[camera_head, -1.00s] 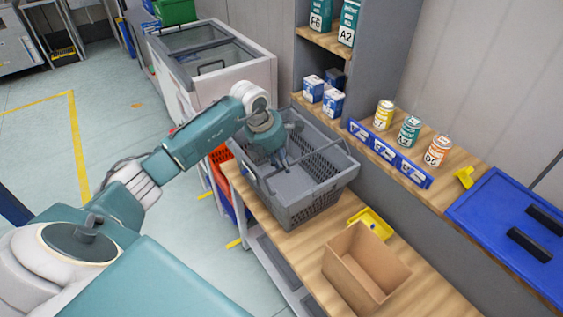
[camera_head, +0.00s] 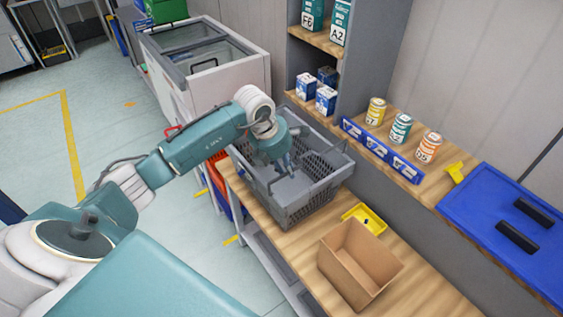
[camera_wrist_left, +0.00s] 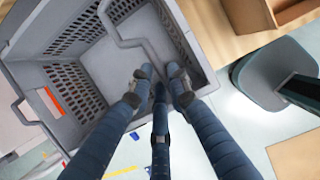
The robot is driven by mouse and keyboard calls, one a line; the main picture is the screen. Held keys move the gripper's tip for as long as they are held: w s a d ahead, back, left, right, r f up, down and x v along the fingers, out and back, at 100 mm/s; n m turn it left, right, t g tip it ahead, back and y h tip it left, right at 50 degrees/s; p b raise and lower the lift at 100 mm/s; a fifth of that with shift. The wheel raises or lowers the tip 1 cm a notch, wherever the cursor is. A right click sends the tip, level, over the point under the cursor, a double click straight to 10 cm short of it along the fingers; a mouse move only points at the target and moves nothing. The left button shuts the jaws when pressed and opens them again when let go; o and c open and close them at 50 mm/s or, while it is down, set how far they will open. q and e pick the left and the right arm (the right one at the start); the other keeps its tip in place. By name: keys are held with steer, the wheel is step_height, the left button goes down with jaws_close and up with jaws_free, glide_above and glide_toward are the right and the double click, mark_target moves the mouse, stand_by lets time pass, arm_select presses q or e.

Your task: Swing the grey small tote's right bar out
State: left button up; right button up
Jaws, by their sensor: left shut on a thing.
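The grey small tote (camera_head: 311,205) stands on the wooden bench in the head view, with open mesh walls and an empty-looking inside. In the left wrist view the tote (camera_wrist_left: 92,62) fills the upper left, and its thin grey bent bar (camera_wrist_left: 133,43) runs over the opening. In the left wrist view my left gripper (camera_wrist_left: 160,82) is shut on the bar's lower end; the exact contact is partly hidden by the fingers. My right gripper is not in view.
An open cardboard box (camera_head: 358,264) and a yellow bin (camera_head: 366,219) stand on the bench nearer me. A white freezer (camera_head: 215,75) stands beyond the tote.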

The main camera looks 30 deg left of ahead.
arm_select(q)
steer(key=shift+d, duration=0.15)
steer(key=shift+s+d+f, duration=0.2)
steer(key=shift+d, duration=0.25)
steer(key=shift+s+d+f, duration=0.15)
steer(key=shift+s+d, duration=0.05)
steer(key=shift+d, duration=0.2)
